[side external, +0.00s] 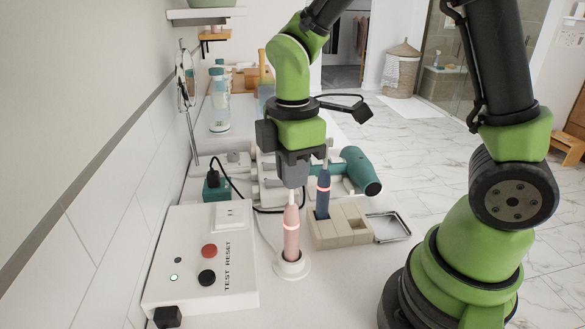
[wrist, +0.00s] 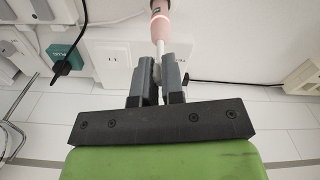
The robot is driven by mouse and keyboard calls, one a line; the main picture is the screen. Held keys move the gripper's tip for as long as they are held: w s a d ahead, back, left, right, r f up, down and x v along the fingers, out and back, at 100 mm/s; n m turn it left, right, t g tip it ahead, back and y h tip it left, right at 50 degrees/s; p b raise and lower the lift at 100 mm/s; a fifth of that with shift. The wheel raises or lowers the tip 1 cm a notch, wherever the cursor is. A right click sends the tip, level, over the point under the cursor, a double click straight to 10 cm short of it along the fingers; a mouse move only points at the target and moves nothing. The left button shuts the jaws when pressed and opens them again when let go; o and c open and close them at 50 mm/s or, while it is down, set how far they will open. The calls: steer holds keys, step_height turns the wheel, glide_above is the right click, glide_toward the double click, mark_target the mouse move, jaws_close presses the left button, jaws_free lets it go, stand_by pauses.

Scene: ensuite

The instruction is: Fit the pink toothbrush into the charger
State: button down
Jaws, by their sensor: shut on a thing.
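The brush head is hidden by the fingers in the side view.
A blue toothbrush (side external: 323,195) stands in a beige holder (side external: 352,232) close to the right. A metal tray (side external: 390,226) and teal hair dryer (side external: 360,171) lie beyond. A white TEST/RESET box (side external: 205,255) is at left, with a teal plug (side external: 215,187) and black cable behind.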

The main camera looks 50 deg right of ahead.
steer(key=c, duration=1.2)
jaws_free()
steer(key=shift+c, duration=0.2)
step_height(320, 180, up, 11)
steer(key=s+r+m+t+y, duration=0.1)
steer(key=s+m+t+y, duration=0.1)
steer(key=s+m+t, duration=0.5)
steer(key=s+m, duration=0.4)
steer(key=m, duration=0.5)
steer(key=shift+r, duration=0.35)
